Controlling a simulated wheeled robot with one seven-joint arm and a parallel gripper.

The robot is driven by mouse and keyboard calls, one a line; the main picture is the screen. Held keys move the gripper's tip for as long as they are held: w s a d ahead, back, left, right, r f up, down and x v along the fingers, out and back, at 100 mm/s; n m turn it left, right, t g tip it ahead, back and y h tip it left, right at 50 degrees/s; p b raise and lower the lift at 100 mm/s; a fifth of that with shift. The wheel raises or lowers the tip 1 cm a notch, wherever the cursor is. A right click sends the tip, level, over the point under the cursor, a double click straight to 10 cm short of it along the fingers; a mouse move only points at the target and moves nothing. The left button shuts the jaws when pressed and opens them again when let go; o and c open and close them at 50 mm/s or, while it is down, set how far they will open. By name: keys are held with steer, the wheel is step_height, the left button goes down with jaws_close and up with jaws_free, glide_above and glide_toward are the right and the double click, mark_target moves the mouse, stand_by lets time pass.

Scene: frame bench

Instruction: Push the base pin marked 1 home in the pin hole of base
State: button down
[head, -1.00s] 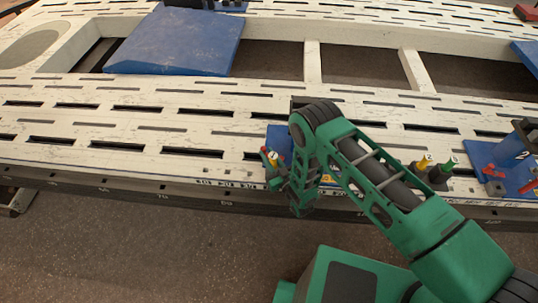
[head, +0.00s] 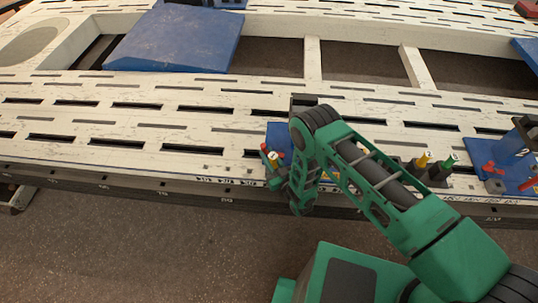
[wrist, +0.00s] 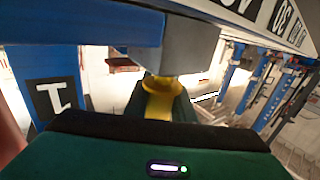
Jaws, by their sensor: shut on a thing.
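My gripper shows at the bottom of the wrist view, its dark green fingers (wrist: 160,108) shut on a yellow base pin (wrist: 158,84). The pin's wider yellow collar is at or close to the edge of a grey block (wrist: 190,45). The pin's shank and the hole are hidden, so I cannot tell how deep it sits. The blue base (wrist: 45,70) carries a white 1 on a dark label (wrist: 55,98). In the head view the blue base (head: 280,131) is partly covered by my arm, and my gripper's fingertips are hidden there.
A yellow pin (head: 424,159) and a green pin (head: 447,160) stand in dark holders right of my arm. Another blue fixture (head: 510,160) with red handles is farther right. A large blue plate (head: 180,40) lies at the back. The slotted white bench (head: 130,150) is clear at left.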

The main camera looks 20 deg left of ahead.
mark_target(274, 166)
steer(key=shift+f, duration=0.65)
steer(key=c, duration=1.6)
jaws_free()
steer(key=shift+o, duration=0.8)
steer(key=shift+d, duration=0.1)
steer(key=v, duration=1)
steer(key=shift+s+d, duration=0.1)
steer(key=shift+s, duration=0.25)
